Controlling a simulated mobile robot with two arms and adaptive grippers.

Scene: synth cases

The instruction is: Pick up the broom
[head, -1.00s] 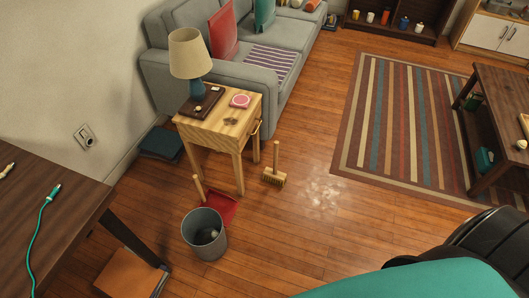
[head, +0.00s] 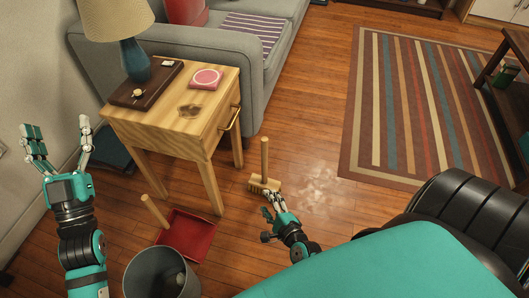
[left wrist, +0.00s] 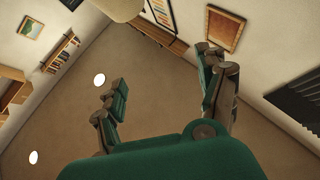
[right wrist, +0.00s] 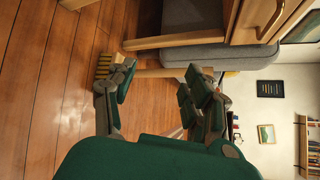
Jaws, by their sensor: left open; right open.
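The broom (head: 264,160) is a short hand brush with an upright wooden handle and pale bristles. It stands on the wood floor to the right of the side table. My right gripper (head: 275,200) is open, low, just on the near side of the broom head; I cannot tell whether it touches. In the right wrist view the bristles (right wrist: 103,65) show beyond one finger of the open right gripper (right wrist: 158,80), with part of the head hidden. My left gripper (head: 57,145) is open, empty and raised at the left, away from the broom; the left wrist view (left wrist: 160,85) shows nothing between its fingers.
A wooden side table (head: 165,120) holds a lamp (head: 122,35), a dark tray and a pink item. A red dustpan (head: 190,236) and a grey bin (head: 160,275) stand in front of it. Floor right of the broom, with a pale dusty patch (head: 320,190), is free up to the striped rug (head: 430,110).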

